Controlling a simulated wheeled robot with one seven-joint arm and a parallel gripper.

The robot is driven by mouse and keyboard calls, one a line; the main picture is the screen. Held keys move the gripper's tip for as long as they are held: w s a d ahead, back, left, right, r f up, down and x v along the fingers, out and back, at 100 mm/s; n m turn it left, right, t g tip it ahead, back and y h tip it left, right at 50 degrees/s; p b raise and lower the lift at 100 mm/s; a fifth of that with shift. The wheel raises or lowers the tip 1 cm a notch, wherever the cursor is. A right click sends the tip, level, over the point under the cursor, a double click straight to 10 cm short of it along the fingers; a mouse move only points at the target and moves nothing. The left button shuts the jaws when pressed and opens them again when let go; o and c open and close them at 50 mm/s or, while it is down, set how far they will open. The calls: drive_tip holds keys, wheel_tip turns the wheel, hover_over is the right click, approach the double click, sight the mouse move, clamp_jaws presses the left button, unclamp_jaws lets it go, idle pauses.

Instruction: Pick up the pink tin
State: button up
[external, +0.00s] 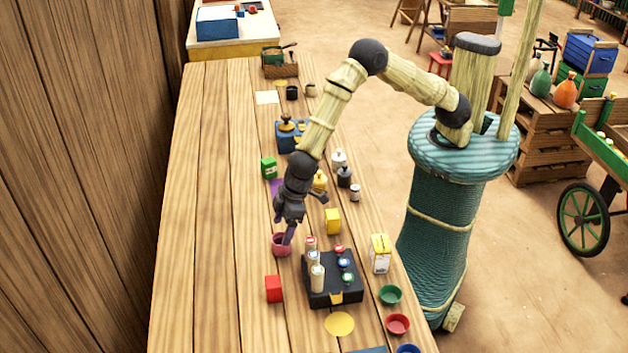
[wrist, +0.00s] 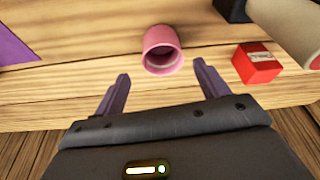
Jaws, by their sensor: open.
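The pink tin (wrist: 162,48) is a short round open-topped cup on the wooden table, seen in the wrist view just beyond and between my fingertips. In the external view the pink tin (external: 281,246) sits left of the black tray, partly hidden by a finger. My gripper (wrist: 158,84) is open and empty, its purple fingers spread apart. In the external view my gripper (external: 300,222) hangs over the table right above the tin. I cannot tell whether a finger touches it.
A red box (external: 273,289) stands near the tin, with a black tray (external: 318,300) of several cylinders to its right. A yellow box (external: 333,221) and a green box (external: 269,168) stand farther back. The table (external: 205,270) is clear to the left.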

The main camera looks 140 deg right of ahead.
sight(281, 240)
drive_tip(key=shift+a+p+x, duration=0.15)
drive_tip(key=shift+p+x, duration=0.2)
drive_tip(key=shift+x, duration=0.95)
drive_tip(key=shift+a+p+x, duration=0.15)
drive_tip(key=shift+p+x, duration=0.15)
drive_tip(key=shift+x, duration=0.95)
drive_tip(key=shift+c, duration=0.2)
drive_tip(key=c, duration=1)
